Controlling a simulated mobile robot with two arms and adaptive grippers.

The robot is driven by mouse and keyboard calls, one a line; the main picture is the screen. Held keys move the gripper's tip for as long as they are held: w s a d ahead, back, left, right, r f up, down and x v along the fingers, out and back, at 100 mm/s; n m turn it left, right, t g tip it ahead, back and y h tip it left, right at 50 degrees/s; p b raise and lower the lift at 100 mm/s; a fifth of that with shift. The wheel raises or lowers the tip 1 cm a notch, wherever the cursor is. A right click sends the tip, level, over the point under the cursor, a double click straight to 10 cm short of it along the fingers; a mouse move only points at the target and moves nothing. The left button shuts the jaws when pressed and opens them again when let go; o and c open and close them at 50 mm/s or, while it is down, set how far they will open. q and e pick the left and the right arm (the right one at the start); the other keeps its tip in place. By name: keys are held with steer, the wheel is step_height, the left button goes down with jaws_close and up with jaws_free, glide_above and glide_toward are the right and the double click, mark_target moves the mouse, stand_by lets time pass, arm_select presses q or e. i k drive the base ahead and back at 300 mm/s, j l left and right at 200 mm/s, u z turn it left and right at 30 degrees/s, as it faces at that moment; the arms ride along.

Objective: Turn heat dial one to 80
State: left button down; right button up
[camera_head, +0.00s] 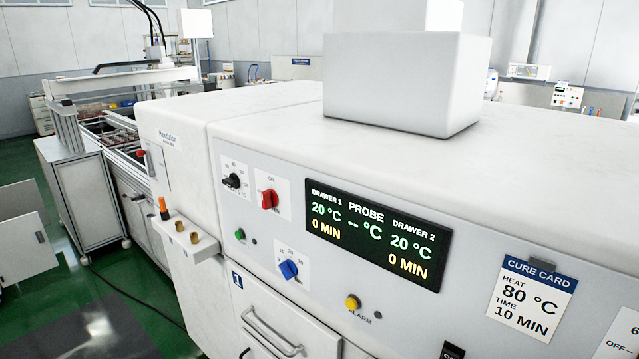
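A black dial (233,181) sits on a white plate with small marks at the upper left of the white oven's front panel. Its marks are too small to read, so I cannot tell its setting or whether it is heat dial one. A red knob (268,199) is to its right, and a blue dial (288,269) is lower down. The display (376,236) reads 20 °C and 0 MIN for both drawers, with dashes for the probe. The cure card (531,299) reads heat 80 °C, time 10 min. Neither gripper is in view.
A green button (239,234) and a yellow alarm button (352,302) are on the panel. A drawer with a handle (271,331), marked 1, is below. A small ledge (187,234) with an orange-topped item juts out at the left. Green floor lies beyond it.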

mark_target(233, 181)
steer(key=i+j+z, duration=0.1)
steer(key=z, duration=0.35)
steer(key=j+z, duration=0.4)
steer(key=i+j+z, duration=0.1)
steer(key=j+z, duration=0.2)
steer(key=z, duration=0.15)
steer(key=j+z, duration=0.25)
steer(key=z, duration=0.15)
steer(key=j+z, duration=0.3)
steer(key=z, duration=0.15)
steer(key=k+j+z, duration=0.1)
steer(key=j+z, duration=0.15)
steer(key=z, duration=0.15)
